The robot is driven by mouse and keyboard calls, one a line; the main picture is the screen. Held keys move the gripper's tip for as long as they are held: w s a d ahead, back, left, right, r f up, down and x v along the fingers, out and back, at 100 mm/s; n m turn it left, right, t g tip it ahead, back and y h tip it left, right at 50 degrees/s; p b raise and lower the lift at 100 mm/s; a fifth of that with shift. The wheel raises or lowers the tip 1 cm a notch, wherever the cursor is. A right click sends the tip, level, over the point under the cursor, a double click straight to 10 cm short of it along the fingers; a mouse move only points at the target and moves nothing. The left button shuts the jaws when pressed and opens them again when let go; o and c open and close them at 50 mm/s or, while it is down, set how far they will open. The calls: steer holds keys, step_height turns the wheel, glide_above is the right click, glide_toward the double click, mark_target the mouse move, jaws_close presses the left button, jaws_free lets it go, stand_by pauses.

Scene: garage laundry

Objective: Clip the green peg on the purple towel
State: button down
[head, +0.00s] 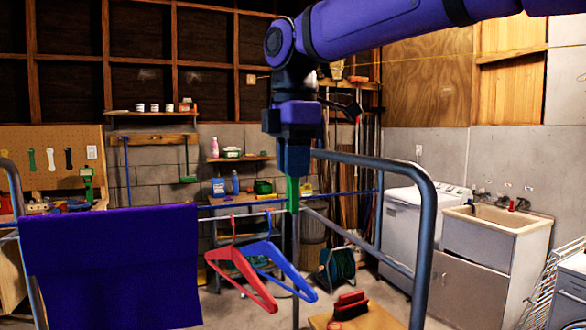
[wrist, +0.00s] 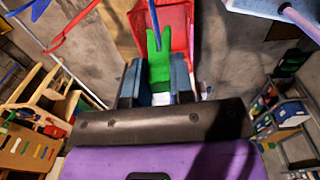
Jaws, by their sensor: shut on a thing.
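The purple towel (head: 110,265) hangs over the drying rack's rail at the left in the head view. The green peg (head: 292,194) points downward in my gripper (head: 293,168), well to the right of the towel. In the wrist view the green peg (wrist: 158,62) stands between the two fingers of my gripper (wrist: 158,82), which are shut on it. A thin blue rod shows at the peg's forked end there. The peg's lower end overlaps the rail line in the head view; I cannot tell whether it touches. The towel is not clearly visible in the wrist view.
A red hanger (head: 240,274) and a blue hanger (head: 282,266) hang between towel and peg. The rack's grey tubular frame (head: 425,235) rises at the right. A wooden stool (head: 375,318) bears a red-and-black object. A sink cabinet (head: 495,250) stands farther right.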

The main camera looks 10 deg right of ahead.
steer(key=shift+r, duration=2)
